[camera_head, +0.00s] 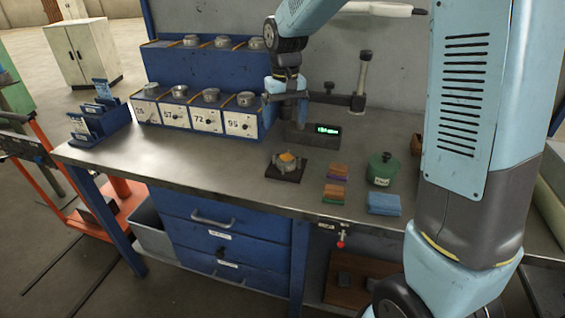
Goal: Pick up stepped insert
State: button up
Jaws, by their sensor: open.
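Several small round metal pieces sit on the blue rack. On its lower row, one (246,98) rests above the 95 label and another (211,95) above the 72 label. A metal piece with an orange-yellow top (286,161) sits on a dark square pad (285,174) on the bench. I cannot tell for sure which piece is the stepped insert. My gripper (287,118) is open and points down, just right of the lower row and behind the pad. Its fingertips are small and partly lost against the dark stand behind, and I see nothing held.
A gauge stand (360,82) with a green display (328,129) stands behind the gripper. A blue holder (102,120) is at left. The bench (190,168) is clear at front left.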

send_over(287, 157)
jog(key=f, duration=0.7)
jog(key=shift+w+a+f, duration=0.1)
jog(key=shift+a+f, duration=0.15)
jog(key=shift+a, duration=0.05)
jog(key=shift+d+f, duration=0.15)
jog(key=shift+f, duration=1.25)
jog(key=shift+d+f, duration=0.15)
jog(key=shift+f, duration=1.25)
jog(key=c, duration=1.7)
jog(key=shift+o, duration=0.2)
jog(key=shift+r, duration=0.2)
